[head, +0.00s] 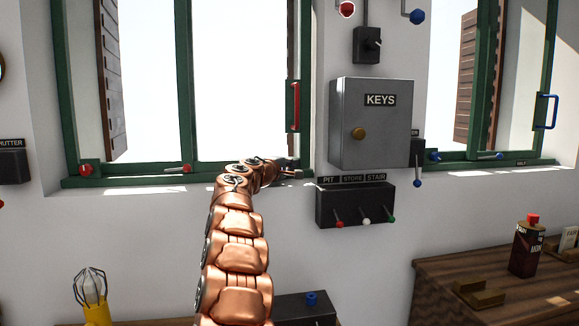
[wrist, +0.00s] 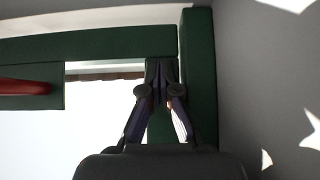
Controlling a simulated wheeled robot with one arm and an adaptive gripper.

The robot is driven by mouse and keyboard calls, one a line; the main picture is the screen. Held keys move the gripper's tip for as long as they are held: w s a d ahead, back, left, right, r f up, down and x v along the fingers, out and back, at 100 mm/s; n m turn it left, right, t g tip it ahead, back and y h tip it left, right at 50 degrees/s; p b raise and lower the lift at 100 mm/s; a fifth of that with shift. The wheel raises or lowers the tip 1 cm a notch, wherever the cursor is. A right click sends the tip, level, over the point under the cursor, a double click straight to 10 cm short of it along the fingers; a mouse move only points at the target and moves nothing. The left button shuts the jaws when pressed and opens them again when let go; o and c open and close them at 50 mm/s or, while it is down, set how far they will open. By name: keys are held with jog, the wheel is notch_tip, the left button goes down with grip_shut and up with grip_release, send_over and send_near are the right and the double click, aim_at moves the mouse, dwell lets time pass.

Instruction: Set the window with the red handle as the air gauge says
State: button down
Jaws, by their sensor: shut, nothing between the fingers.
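The window with the red handle (head: 294,106) has a green frame (head: 185,85) and fills the left and middle of the head view. The handle is upright on the right side of the window. In the wrist view the handle (wrist: 24,87) lies at the left edge, apart from my fingers. My gripper (head: 296,174) is at the lower right corner of the window, low by the sill. In the wrist view my gripper (wrist: 163,88) has its fingertips together and empty, in front of green frame. I cannot tell how far the window stands open. No readable air gauge shows.
A grey KEYS box (head: 372,122) and a black switch box (head: 355,204) with several levers stick out of the wall right of my gripper. A second window with a blue handle (head: 546,111) is at right. A wooden cabinet (head: 440,276) stands below it.

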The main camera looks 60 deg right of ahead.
jog(key=shift+w+a, duration=0.2)
jog(key=shift+a, duration=1.8)
jog(key=shift+w+a, duration=0.2)
jog(key=shift+a, duration=1.75)
jog(key=shift+w+a, duration=0.2)
jog(key=shift+a, duration=1.8)
